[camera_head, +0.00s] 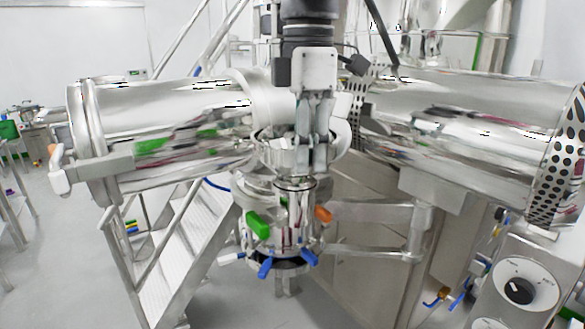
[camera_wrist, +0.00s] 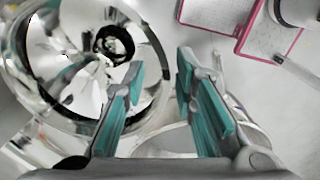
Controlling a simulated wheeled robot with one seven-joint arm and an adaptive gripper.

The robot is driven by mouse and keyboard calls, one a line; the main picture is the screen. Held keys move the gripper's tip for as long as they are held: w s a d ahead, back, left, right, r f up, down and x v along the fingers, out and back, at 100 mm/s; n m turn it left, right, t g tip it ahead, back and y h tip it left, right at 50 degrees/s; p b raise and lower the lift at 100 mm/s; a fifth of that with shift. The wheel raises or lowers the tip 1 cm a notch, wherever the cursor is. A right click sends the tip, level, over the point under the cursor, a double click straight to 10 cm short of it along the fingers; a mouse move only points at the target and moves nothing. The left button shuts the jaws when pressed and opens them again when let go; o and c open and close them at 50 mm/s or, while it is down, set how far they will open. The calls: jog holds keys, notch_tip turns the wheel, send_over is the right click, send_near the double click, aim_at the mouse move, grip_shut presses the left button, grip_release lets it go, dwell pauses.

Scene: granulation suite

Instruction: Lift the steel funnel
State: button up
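A shiny round steel funnel (camera_wrist: 68,88) with a dark central opening fills the left of the wrist view. In the head view, a curved steel rim (camera_head: 268,143), probably the same funnel, shows just left of my gripper (camera_head: 312,160), partly hidden by it. In the wrist view my gripper (camera_wrist: 160,62) is open, with two teal-padded fingers apart. The left finger overlaps the funnel's right rim in the picture; the right finger lies beyond that rim. Nothing shows held between the pads. I cannot tell whether a finger touches the funnel.
A steel vessel with green, orange and blue handles (camera_head: 285,235) stands below my gripper. Large horizontal steel cylinders (camera_head: 165,105) (camera_head: 460,110) flank it. Metal steps (camera_head: 185,255) are at lower left, a control dial (camera_head: 518,290) at lower right. A pink-edged item (camera_wrist: 240,38) lies upper right in the wrist view.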

grip_shut()
jog(key=shift+r, duration=0.1)
dwell(0.3)
